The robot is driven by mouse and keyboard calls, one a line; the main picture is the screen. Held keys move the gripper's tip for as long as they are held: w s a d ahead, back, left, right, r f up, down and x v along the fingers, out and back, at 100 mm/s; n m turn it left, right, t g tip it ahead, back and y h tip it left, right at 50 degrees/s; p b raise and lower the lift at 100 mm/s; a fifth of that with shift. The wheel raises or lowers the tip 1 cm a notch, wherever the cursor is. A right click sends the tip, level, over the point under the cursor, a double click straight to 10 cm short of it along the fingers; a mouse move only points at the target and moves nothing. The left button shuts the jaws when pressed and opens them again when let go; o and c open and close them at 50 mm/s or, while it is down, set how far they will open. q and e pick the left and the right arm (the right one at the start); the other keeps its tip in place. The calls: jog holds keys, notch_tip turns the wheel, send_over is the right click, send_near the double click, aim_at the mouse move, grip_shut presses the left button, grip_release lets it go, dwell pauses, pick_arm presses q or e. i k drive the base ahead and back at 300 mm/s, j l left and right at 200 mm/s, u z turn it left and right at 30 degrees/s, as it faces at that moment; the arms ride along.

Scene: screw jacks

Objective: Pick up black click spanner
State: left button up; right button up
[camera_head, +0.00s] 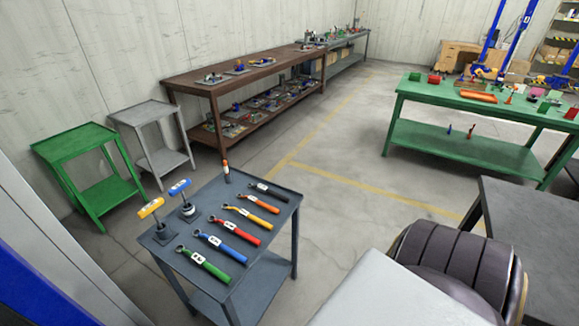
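The black click spanner (271,193) lies on the grey tool table (262,262), near its back right edge. It is the farthest in a row of spanners, with its ring head to the left and its dark handle pointing right. Neither of my grippers is in view, so whether they are open or shut does not show. Nothing touches or covers the black spanner.
Orange (258,203), yellow (251,217), red (233,230), blue (221,246) and green (205,264) spanners lie nearer. Open floor lies right.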

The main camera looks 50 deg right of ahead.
aim_at(264, 189)
jog(key=z, duration=1.3)
jog(key=i+l+u, duration=0.3)
jog(key=k+j, duration=0.05)
jog(key=k, duration=0.05)
